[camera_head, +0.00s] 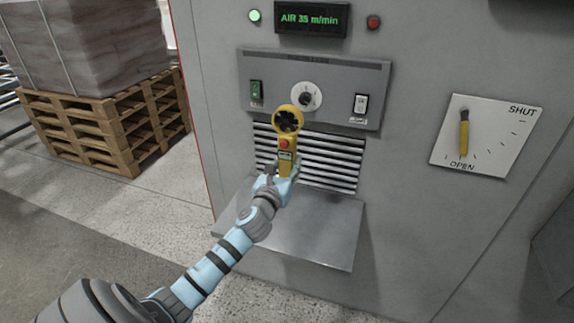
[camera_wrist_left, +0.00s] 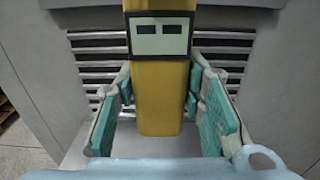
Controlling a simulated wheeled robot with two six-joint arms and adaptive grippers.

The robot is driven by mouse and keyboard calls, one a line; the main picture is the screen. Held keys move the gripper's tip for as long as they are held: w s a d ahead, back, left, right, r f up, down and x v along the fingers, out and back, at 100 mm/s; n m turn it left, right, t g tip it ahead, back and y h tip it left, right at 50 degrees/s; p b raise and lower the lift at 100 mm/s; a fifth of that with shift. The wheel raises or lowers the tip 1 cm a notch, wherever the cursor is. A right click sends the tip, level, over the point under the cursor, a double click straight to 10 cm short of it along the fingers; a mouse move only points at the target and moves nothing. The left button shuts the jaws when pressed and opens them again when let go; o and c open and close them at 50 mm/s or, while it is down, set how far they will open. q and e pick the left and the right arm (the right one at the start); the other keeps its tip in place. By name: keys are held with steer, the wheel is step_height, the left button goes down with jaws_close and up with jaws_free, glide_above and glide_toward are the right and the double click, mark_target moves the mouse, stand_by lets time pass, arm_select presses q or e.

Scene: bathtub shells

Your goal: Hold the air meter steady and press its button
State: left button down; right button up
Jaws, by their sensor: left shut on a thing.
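The yellow air meter (camera_head: 287,120) has a round fan head at the top, a red button (camera_head: 284,143) below it and a small display. It stands about upright in front of the grey machine's louvred vent. My left gripper (camera_head: 283,172) is shut on the meter's handle. In the left wrist view the handle (camera_wrist_left: 162,100) stands between the teal finger pads (camera_wrist_left: 160,105), with the display (camera_wrist_left: 160,36) facing me. Nothing covers the red button in the head view. My right gripper is not in view.
The machine has a vent (camera_head: 335,160), a control panel (camera_head: 370,75) with switches and a dial, and a grey shelf (camera_head: 320,235) below. A lit readout (camera_head: 310,19) shows AIR 35 m/min. A yellow lever (camera_head: 464,135) points near OPEN. A loaded pallet (camera_head: 105,125) stands left.

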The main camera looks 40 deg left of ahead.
arm_select(q)
step_height(320, 180, down, 19)
steer(key=b, duration=1.4)
steer(key=shift+r+b, duration=0.15)
steer(key=shift+b, duration=0.15)
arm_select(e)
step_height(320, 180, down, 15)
arm_select(q)
steer(key=shift+f, duration=0.25)
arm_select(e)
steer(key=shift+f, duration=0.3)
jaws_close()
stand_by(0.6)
